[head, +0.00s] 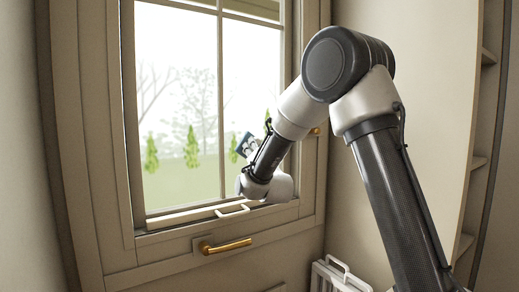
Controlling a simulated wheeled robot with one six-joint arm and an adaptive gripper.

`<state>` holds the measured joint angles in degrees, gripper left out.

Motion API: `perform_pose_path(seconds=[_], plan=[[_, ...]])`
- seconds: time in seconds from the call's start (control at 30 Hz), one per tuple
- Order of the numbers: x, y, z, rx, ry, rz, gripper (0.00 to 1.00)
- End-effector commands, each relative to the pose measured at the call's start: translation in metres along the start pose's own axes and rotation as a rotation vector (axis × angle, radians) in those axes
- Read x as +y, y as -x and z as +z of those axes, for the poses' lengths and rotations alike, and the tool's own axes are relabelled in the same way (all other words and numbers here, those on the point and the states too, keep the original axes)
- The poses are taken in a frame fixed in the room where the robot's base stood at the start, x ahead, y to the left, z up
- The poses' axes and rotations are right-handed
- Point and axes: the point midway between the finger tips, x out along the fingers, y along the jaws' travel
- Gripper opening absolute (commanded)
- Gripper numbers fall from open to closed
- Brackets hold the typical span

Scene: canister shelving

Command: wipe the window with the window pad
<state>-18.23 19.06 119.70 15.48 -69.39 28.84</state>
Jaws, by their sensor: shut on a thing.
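The window (180,115) fills the middle left, with tall panes, a vertical bar and a beige frame. My arm reaches down in front of its right side. My gripper (258,158) is small and mostly hidden behind my forearm and wrist, close to the glass at the lower right of the window. A small dark blue block with pale marks shows beside it and looks to be the window pad (246,146). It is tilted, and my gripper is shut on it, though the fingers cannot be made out. I cannot tell whether the pad touches the glass.
A white rack-like thing (340,276) stands at the bottom. Shelving (483,110) lines the right edge. The left panes are clear of my arm.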

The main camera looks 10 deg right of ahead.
Motion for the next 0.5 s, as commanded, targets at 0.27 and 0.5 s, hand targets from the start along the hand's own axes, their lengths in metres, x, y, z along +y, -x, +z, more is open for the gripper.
perform_pose_path(seconds=[0.27, 0.5], plan=[[-0.004, -0.001, 0.004, -0.007, 0.001, -0.006, 0.00], [-0.004, 0.015, -0.004, -0.005, 0.001, -0.004, 0.00]])
